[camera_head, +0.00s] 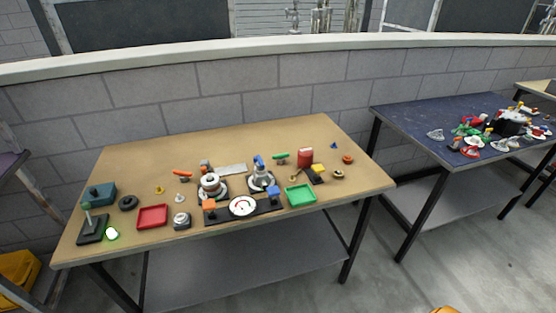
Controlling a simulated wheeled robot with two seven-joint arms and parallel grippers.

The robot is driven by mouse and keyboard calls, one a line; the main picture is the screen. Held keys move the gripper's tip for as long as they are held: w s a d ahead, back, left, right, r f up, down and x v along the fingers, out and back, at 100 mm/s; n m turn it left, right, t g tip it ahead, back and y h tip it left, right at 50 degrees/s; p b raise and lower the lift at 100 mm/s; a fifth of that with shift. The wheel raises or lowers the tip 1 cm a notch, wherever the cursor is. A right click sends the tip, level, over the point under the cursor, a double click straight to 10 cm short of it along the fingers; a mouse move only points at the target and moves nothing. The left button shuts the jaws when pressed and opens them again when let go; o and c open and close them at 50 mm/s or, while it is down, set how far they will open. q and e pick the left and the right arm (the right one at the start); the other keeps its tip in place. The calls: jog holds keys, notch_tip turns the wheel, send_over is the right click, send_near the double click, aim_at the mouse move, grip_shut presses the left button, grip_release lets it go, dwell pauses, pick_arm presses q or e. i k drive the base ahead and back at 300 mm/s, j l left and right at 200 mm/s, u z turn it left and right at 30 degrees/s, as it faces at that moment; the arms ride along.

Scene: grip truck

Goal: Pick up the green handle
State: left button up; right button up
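A small green bar-shaped handle (280,156) is at the back of the wooden table (130,165), left of a red block (305,157). It lies level on a short dark stem or base too small to make out. A similar orange-red bar (182,174) is further left. A dark green upright post (87,212) stands on a black plate at the table's left front corner. Neither of my grippers shows in the head view, and nothing is seen touching the green handle.
A red tray (153,217) and a green tray (300,195) lie near the front edge. A white-faced dial (243,206) and round metal parts (212,185) crowd the middle. A block wall is behind. A blue-topped table (420,130) stands right.

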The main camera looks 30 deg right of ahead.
aim_at(276, 156)
jog(key=i+z, duration=0.4)
jog(key=z, duration=0.15)
jog(key=i+l+u, duration=0.2)
jog(key=l, duration=0.25)
jog(key=i+l+u, duration=0.15)
jog(key=l, duration=0.3)
jog(key=l+u, duration=0.2)
jog(key=l, duration=0.25)
